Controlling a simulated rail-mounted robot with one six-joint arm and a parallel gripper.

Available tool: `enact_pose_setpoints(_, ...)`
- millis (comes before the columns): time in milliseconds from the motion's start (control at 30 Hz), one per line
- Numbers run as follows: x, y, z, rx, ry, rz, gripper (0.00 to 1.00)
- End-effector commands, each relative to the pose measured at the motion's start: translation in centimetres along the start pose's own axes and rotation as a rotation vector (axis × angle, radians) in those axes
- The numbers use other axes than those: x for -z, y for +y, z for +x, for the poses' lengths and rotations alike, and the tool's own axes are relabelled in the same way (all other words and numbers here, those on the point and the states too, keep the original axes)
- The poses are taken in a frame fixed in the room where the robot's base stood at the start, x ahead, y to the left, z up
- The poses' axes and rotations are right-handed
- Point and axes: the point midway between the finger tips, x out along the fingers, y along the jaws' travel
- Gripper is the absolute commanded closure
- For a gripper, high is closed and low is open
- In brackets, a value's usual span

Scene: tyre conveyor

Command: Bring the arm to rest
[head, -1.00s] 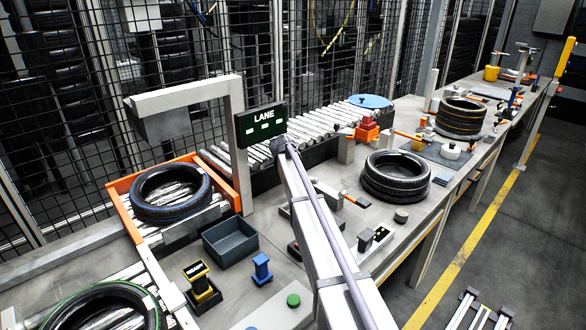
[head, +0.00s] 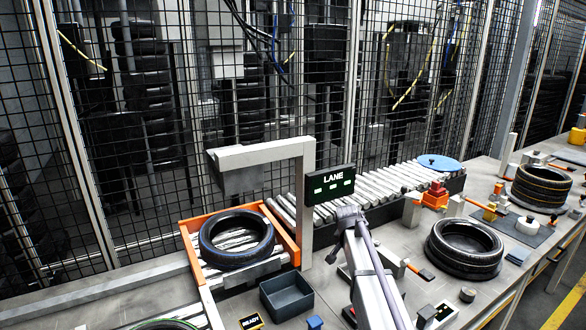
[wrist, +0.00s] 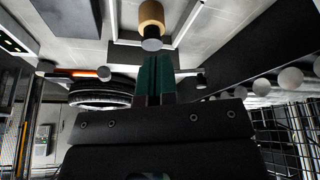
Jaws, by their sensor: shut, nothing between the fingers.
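My arm (head: 372,265) reaches up from the bottom edge of the head view, its far end in front of the roller conveyor, just below and right of the LANE sign (head: 332,185). The fingers cannot be made out there. In the wrist view my gripper (wrist: 156,62) shows as two dark green fingers lying side by side, shut, with nothing between them. A tan and grey cylinder (wrist: 151,18) appears beyond the fingertips, apart from them.
A tyre (head: 237,238) lies in the orange-edged bay at left. A dark bin (head: 287,297) is left of my arm. Stacked tyres (head: 464,248) and an orange-handled tool (head: 420,271) are to its right. Wire fencing (head: 240,110) stands behind.

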Motion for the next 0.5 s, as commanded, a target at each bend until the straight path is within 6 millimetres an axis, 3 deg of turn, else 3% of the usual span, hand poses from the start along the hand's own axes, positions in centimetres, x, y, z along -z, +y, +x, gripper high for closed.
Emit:
enact_pose_setpoints(33, -5.7, 3.3, -1.7, 0.002, -0.067, -0.139, 1.00)
enact_pose_setpoints(100, -11.8, 6.4, -3.6, 0.025, -0.162, -0.338, 1.00)
enact_pose_setpoints(233, -21.6, 11.5, -6.9, 0.096, -0.295, -0.601, 1.00)
enact_pose_setpoints(333, -26.3, 14.0, -8.6, 0.135, -0.344, -0.667, 1.00)
enact_pose_setpoints(400, -28.0, 15.0, -9.2, 0.144, -0.351, -0.667, 1.00)
enact_pose_setpoints(500, -28.6, 15.2, -9.4, 0.145, -0.349, -0.671, 1.00)
